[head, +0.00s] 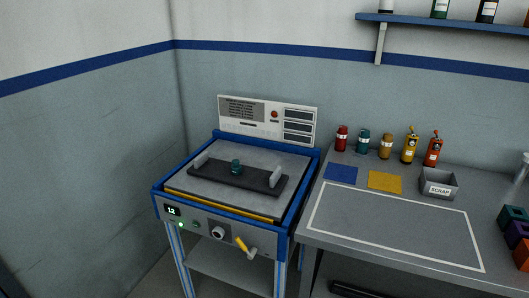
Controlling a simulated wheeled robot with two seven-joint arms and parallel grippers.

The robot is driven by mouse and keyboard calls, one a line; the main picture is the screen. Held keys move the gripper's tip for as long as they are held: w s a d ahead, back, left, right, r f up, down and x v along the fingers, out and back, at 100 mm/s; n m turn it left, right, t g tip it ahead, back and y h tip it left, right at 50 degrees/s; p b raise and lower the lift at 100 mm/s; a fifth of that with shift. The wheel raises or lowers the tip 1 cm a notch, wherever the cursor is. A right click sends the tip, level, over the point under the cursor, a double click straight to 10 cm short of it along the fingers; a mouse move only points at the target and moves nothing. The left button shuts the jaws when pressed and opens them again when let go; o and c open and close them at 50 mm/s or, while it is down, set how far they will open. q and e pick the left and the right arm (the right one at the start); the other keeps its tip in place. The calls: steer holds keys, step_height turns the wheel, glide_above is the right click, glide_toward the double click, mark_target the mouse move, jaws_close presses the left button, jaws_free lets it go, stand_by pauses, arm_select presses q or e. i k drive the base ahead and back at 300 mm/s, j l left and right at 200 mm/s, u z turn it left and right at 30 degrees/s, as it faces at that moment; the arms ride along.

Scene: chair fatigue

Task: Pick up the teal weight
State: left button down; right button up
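A small teal cylinder-like piece (236,168), which looks like the teal weight, stands on a dark bar (262,181) on the grey plate of the blue-framed test machine (155,200). A teal bottle-shaped object (363,142) also stands at the back of the bench, between a red one (341,138) and an ochre one (386,147). I cannot tell for certain which teal piece is the weight. Neither of my grippers shows in the head view.
The grey bench (330,250) on the right holds a blue mat (341,173), a yellow mat (385,181), a scrap bin (438,184) and coloured blocks (517,233). Its white-outlined area is clear. A yellow-handled lever (242,244) juts from the machine's front. A shelf (450,22) hangs above.

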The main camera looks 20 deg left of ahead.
mark_target(236, 168)
steer(key=i+l+u, duration=0.1)
steer(key=i, duration=0.75)
